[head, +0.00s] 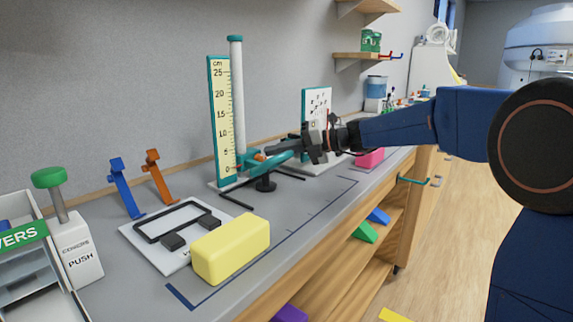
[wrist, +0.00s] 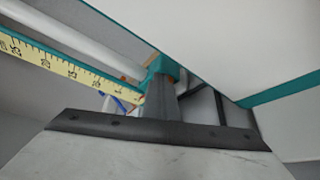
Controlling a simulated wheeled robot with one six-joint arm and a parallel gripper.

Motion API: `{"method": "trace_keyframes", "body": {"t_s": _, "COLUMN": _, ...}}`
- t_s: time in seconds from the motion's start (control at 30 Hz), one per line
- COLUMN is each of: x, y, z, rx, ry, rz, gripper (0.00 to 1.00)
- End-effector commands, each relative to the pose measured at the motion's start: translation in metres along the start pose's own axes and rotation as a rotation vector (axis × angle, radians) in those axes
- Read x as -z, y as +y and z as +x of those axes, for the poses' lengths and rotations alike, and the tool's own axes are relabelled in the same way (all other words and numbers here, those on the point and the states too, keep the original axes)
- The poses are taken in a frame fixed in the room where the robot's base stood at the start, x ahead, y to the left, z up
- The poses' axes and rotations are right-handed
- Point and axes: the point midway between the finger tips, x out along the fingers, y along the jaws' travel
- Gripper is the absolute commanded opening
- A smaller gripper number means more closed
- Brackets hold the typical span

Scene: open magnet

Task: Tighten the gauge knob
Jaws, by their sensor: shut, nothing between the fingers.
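The height gauge has a cream centimetre scale (head: 222,115) edged in teal beside a white post (head: 238,100) with a teal cap. A teal slide (head: 270,166) with an arm sits low on it, near the zero end. A small orange knob (head: 259,156) shows at the slide. My gripper (head: 268,151) is shut and empty, reaching from the right with its tips close to the knob; I cannot tell whether they touch. In the wrist view the shut fingers (wrist: 160,98) point at the teal slide (wrist: 165,66), and the scale (wrist: 70,68) runs to the left.
A yellow block (head: 232,250) and a white plate (head: 140,240) with dark parts lie in front on the grey bench. Blue (head: 124,188) and orange (head: 157,177) stands are at the left. A white board (head: 317,105) and pink block (head: 370,158) are near my arm.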

Motion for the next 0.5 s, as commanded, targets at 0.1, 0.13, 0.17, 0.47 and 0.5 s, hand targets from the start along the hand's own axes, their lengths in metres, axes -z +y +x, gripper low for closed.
{"method": "trace_keyframes", "body": {"t_s": 0.1, "x": 0.0004, "y": -0.0022, "z": 0.0000, "rx": 0.001, "ry": 0.002, "rz": 0.001, "gripper": 0.00}}
{"method": "trace_keyframes", "body": {"t_s": 0.13, "x": 0.0002, "y": -0.0027, "z": 0.0000, "rx": 0.001, "ry": 0.002, "rz": 0.001, "gripper": 0.00}}
{"method": "trace_keyframes", "body": {"t_s": 0.17, "x": 0.0000, "y": -0.0032, "z": -0.0001, "rx": 0.001, "ry": 0.002, "rz": 0.001, "gripper": 0.00}}
{"method": "trace_keyframes", "body": {"t_s": 0.47, "x": -0.0014, "y": -0.0098, "z": -0.0008, "rx": 0.001, "ry": 0.001, "rz": 0.001, "gripper": 0.00}}
{"method": "trace_keyframes", "body": {"t_s": 0.5, "x": -0.0015, "y": -0.0106, "z": -0.0008, "rx": 0.001, "ry": 0.001, "rz": 0.001, "gripper": 0.00}}
